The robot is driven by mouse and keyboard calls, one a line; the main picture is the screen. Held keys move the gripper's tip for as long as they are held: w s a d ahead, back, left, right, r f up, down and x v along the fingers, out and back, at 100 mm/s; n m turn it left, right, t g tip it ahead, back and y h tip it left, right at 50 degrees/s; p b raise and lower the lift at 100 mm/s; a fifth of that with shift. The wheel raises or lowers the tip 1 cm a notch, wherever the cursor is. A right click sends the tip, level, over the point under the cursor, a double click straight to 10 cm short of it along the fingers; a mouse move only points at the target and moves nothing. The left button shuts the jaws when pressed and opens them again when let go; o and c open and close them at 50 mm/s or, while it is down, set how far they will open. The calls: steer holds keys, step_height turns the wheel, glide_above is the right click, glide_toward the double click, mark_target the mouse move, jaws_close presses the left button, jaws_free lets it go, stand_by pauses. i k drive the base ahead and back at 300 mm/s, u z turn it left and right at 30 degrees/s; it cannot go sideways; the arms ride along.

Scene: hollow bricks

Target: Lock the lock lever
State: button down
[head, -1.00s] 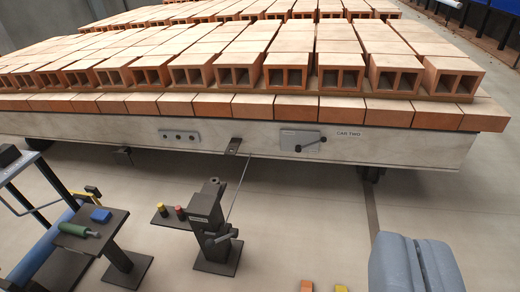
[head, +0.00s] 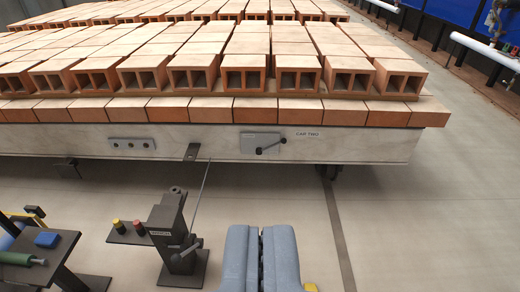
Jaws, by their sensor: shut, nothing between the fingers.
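A black lever (head: 271,146) with a round knob is mounted on a grey plate (head: 250,140) on the side of the brick car, beside the lettering "CAR TWO". It slants up to the right. A second small lever (head: 188,250) sits on a dark floor post (head: 168,225) left of my gripper; I cannot tell from the view which is the lock lever. My gripper (head: 260,232), with two thick blue-grey pads, is at the bottom centre. It is shut and empty, apart from both levers and nearer to me than the car.
The car (head: 370,150) carries rows of hollow bricks (head: 245,75). A thin rod (head: 201,190) rises from the post to a bracket (head: 192,152). A dark table (head: 55,262) is lower left. Floor at right is open.

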mark_target(259, 151)
steer(key=i, duration=0.95)
steer(key=z, duration=0.05)
